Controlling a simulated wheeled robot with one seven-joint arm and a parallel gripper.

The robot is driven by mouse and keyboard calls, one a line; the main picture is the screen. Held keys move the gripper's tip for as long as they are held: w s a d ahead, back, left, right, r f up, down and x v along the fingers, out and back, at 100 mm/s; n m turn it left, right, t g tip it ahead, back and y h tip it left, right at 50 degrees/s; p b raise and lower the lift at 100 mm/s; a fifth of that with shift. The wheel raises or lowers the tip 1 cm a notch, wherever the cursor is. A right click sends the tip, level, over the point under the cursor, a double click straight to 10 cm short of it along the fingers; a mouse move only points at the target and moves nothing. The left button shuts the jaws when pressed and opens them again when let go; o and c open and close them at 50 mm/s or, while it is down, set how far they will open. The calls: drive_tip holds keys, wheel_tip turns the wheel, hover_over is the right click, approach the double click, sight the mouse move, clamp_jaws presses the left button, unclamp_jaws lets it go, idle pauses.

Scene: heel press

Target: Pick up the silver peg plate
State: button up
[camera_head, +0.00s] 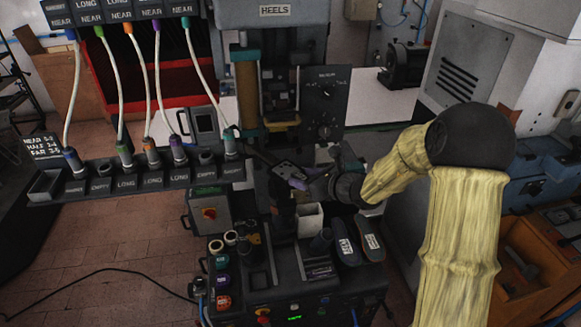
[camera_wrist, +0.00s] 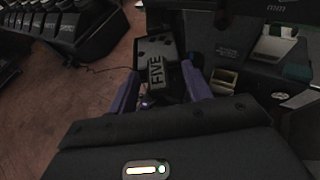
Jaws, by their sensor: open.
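A grey plate marked FIVE, with dark round spots on it, shows ahead of my gripper in the wrist view (camera_wrist: 155,50). It looks like the silver peg plate. In the head view a small grey plate (camera_head: 287,169) lies just beyond my gripper (camera_head: 300,184), by the press. My gripper's purple fingers stand apart in the wrist view (camera_wrist: 160,88), one to each side of the plate's near end. I cannot tell whether they touch it. The plate's underside is hidden.
The heel press (camera_head: 275,80) stands behind. A rack of labelled slots (camera_head: 130,180) with hoses runs left. Below my gripper is a dark console (camera_head: 290,280) with knobs, a white box (camera_head: 310,220) and two shoe-like pieces (camera_head: 358,244). Open floor lies at left.

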drive_tip(key=shift+w+f, duration=0.15)
drive_tip(key=shift+w, duration=0.05)
drive_tip(key=shift+s+a, duration=0.25)
drive_tip(key=shift+a, duration=0.1)
drive_tip(key=shift+d, duration=0.2)
clamp_jaws()
